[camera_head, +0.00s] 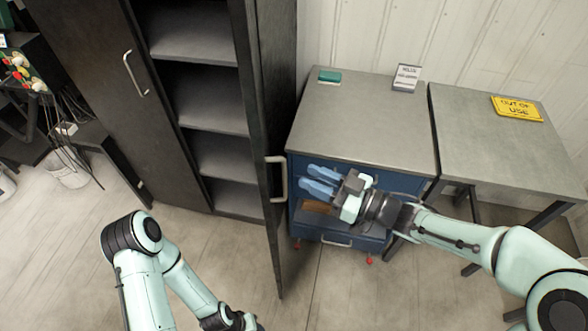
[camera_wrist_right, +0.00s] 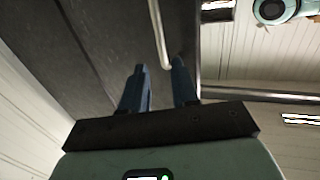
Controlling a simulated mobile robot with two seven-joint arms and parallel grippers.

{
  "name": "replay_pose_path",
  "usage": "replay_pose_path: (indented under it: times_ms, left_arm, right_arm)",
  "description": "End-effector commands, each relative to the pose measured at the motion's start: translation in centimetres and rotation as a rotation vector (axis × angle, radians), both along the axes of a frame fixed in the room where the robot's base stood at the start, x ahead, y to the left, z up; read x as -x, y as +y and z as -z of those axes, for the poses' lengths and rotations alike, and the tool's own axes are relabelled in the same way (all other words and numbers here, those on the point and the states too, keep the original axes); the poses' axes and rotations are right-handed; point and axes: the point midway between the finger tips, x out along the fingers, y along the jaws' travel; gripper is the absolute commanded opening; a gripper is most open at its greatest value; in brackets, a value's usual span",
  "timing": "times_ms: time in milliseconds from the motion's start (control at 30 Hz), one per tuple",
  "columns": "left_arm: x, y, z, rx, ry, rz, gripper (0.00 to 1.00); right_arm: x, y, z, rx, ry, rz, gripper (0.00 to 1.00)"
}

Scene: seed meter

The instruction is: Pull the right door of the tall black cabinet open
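The tall black cabinet (camera_head: 92,60) stands at the left in the head view, its left door closed. Its right door (camera_head: 272,100) stands well open, swung out toward me, and bare shelves (camera_head: 205,95) show inside. The right door's metal handle (camera_head: 284,182) faces right. My right gripper (camera_head: 307,177) is open and empty, its blue fingers pointing at the handle from the right, with a small gap. In the right wrist view the handle (camera_wrist_right: 158,35) comes down between the spread fingertips, seemingly just beyond them. My left arm is low in the head view; its fingers are out of frame.
A blue drawer cabinet (camera_head: 360,115) with a grey top stands right behind my right gripper. A grey table (camera_head: 500,140) with a yellow sign (camera_head: 517,108) adjoins it. A white bucket (camera_head: 68,172) stands at the left. The floor before the cabinet is clear.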

Motion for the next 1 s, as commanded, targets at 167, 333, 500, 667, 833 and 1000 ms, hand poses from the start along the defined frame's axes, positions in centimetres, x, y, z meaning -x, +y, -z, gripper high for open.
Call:
replay_pose_path:
  times_ms: [167, 333, 500, 667, 833, 1000]
  left_arm:
    - [0.4, 0.0, 0.4, 0.0, 0.004, 0.0, 0.43]
    - [0.5, 0.0, 0.6, 0.0, 0.006, 0.0, 0.43]
    - [0.5, 0.0, 0.6, 0.0, 0.006, 0.0, 0.43]
    - [0.5, 0.0, 0.6, 0.0, 0.006, 0.0, 0.43]
    - [0.5, 0.0, 0.6, 0.0, 0.006, 0.0, 0.43]
    - [0.5, 0.0, 0.6, 0.0, 0.006, 0.0, 0.43]
  right_arm:
    - [1.8, -3.2, 0.0, 0.001, 0.001, 0.004, 0.29]
    - [2.6, -4.8, 0.0, 0.0, 0.0, 0.002, 0.29]
    - [2.9, -5.2, 0.0, -0.001, 0.0, -0.001, 0.29]
    - [2.9, -5.2, 0.0, -0.001, 0.0, -0.001, 0.29]
    - [2.8, -5.1, 0.0, -0.001, 0.0, -0.001, 0.29]
    - [2.6, -5.2, 0.3, -0.005, 0.009, 0.009, 0.29]
